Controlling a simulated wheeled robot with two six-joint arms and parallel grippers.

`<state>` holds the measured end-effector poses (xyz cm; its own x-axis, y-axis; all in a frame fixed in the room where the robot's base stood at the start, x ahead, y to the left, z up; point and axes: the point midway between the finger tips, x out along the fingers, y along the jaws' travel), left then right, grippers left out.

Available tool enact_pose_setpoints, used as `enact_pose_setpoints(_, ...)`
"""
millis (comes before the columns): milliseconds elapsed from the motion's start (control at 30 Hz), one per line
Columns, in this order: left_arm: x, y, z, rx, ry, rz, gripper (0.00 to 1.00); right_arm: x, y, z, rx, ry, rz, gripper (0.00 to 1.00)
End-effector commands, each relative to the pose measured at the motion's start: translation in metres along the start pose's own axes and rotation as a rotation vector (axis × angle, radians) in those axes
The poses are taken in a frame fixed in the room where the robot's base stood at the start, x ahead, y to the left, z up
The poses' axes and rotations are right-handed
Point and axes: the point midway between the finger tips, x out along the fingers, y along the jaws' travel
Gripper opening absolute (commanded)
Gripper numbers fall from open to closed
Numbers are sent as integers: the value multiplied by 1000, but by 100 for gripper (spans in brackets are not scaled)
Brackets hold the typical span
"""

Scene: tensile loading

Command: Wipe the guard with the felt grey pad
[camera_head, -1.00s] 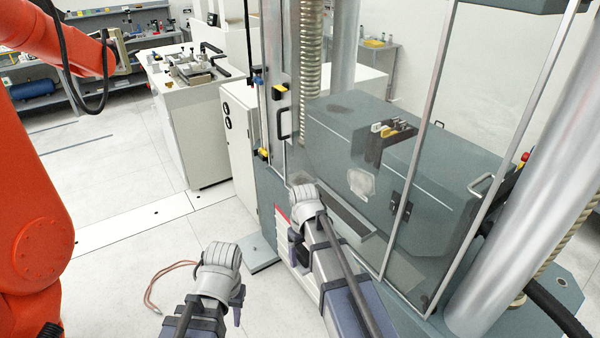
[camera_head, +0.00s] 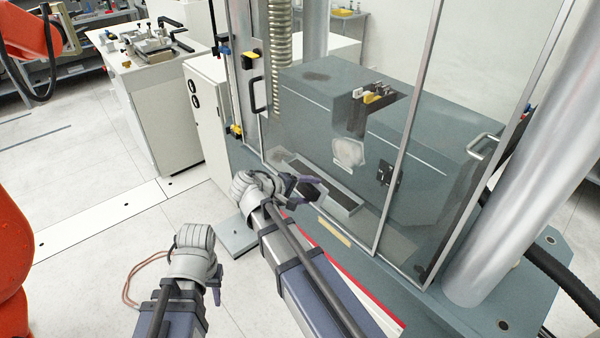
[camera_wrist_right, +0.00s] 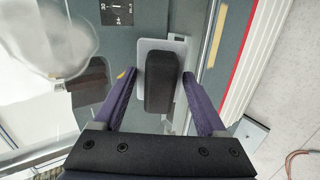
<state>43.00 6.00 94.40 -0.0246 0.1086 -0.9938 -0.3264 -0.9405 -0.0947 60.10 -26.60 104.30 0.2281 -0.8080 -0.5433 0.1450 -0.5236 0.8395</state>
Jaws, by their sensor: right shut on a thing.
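The guard (camera_head: 330,115) is a clear panel in a metal frame on the testing machine, with a whitish smudge (camera_head: 349,152) on it. The smudge also shows blurred at upper left in the right wrist view (camera_wrist_right: 45,38). My right gripper (camera_head: 312,189) is close to the guard's lower left part. It is shut on the felt grey pad (camera_wrist_right: 150,47), whose dark block (camera_wrist_right: 163,83) sits between the fingers. I cannot tell whether the pad touches the guard. My left gripper (camera_head: 217,283) hangs low at left, away from the guard; its opening is hidden.
The guard has a metal handle (camera_head: 484,145) at right. A thick metal column (camera_head: 530,150) stands at right. A white cabinet (camera_head: 208,115) and a bench (camera_head: 150,100) stand at left. An orange robot arm (camera_head: 15,255) is at far left.

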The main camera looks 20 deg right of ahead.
Motion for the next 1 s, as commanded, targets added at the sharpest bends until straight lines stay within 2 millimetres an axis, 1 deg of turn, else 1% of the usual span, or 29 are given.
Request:
enact_pose_setpoints(33,11,1,-1,0,0,0,38,-2,7,-4,-2,2,93,30)
enact_pose_setpoints(100,17,2,-1,0,0,0,38,-10,23,-8,-4,6,215,30)
enact_pose_setpoints(233,27,3,-2,0,0,0,38,-26,46,-14,-11,24,398,30)
enact_pose_setpoints(400,34,3,-2,0,0,0,38,-46,61,-20,-18,50,535,30)
enact_pose_setpoints(500,35,3,-2,0,0,0,38,-51,65,-22,-19,58,568,30)
enact_pose_setpoints(633,35,3,-2,0,0,0,38,-53,67,-22,-20,60,578,30)
enact_pose_setpoints(767,35,3,-2,0,0,0,38,-49,70,-23,-20,59,577,30)
enact_pose_setpoints(1000,35,3,-2,0,0,0,38,-30,82,-24,-20,58,575,30)
